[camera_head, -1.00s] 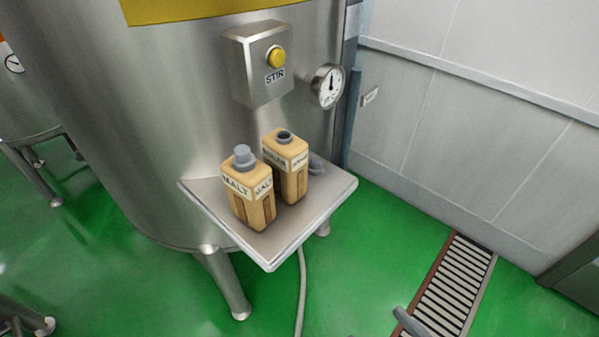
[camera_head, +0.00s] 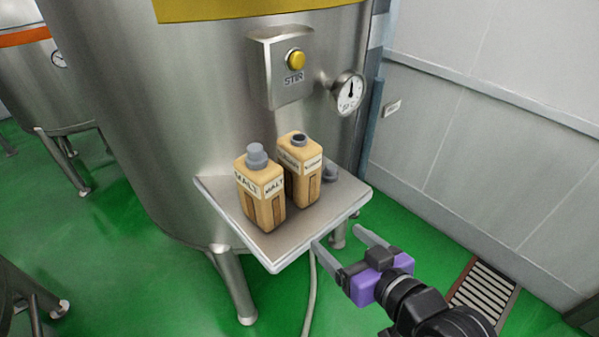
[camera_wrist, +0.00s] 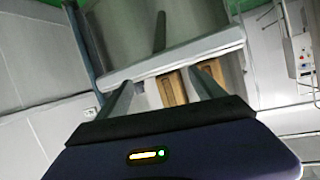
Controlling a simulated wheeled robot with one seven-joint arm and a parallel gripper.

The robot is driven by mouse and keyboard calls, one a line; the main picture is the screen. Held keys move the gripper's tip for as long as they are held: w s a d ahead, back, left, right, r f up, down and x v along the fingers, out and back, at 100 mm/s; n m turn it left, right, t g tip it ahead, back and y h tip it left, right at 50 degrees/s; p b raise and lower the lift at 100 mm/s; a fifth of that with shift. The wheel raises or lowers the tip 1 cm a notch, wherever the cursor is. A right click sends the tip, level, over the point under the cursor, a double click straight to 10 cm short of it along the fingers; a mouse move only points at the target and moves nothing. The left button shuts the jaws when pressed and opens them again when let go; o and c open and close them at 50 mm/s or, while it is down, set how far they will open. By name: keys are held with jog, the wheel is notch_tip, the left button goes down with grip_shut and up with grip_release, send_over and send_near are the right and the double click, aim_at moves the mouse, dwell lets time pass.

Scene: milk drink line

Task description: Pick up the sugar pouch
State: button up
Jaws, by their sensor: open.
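I see no sugar pouch in either view. My gripper (camera_head: 338,237) is open and empty, just off the front right edge of the small steel shelf (camera_head: 281,254) in the head view. In the wrist view the two fingers of my gripper (camera_wrist: 163,78) stand apart, pointing toward the shelf (camera_wrist: 175,60). A tan MALT bottle (camera_head: 260,196) with a grey cap stands upright on the shelf, apart from the gripper. Behind it to the right stands a second tan bottle (camera_head: 301,175) with its neck open; its label is too blurred to read.
A loose grey cap (camera_head: 331,173) lies on the shelf. Behind is a large steel tank (camera_head: 170,120) with a STIR button box (camera_head: 277,75) and a round gauge (camera_head: 349,93). A hose (camera_head: 312,295) hangs below the shelf. A floor drain (camera_head: 485,290) lies at the right.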

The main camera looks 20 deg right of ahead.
aim_at(299, 154)
jog(key=w+r+n+y, duration=0.1)
jog(key=w+r, duration=0.2)
jog(key=r, duration=0.1)
jog(key=w+r+n+y+b, duration=0.1)
jog(key=w+r, duration=0.2)
jog(key=r, duration=0.1)
jog(key=w+r+n, duration=0.1)
jog(key=w+r, duration=0.2)
jog(key=r, duration=0.2)
jog(key=shift+w+d+r+n+g+y, duration=0.1)
jog(key=shift+w+d+n+g+y, duration=0.1)
jog(key=shift+n+g+y, duration=0.15)
jog(key=shift+a+p+x, duration=0.1)
jog(key=shift+p+x, duration=0.15)
jog(key=shift+x, duration=1.65)
jog(key=shift+a+p+x, duration=0.15)
jog(key=shift+p+x, duration=0.05)
jog(key=shift+x, duration=1.75)
jog(key=shift+s, duration=0.1)
grip_shut()
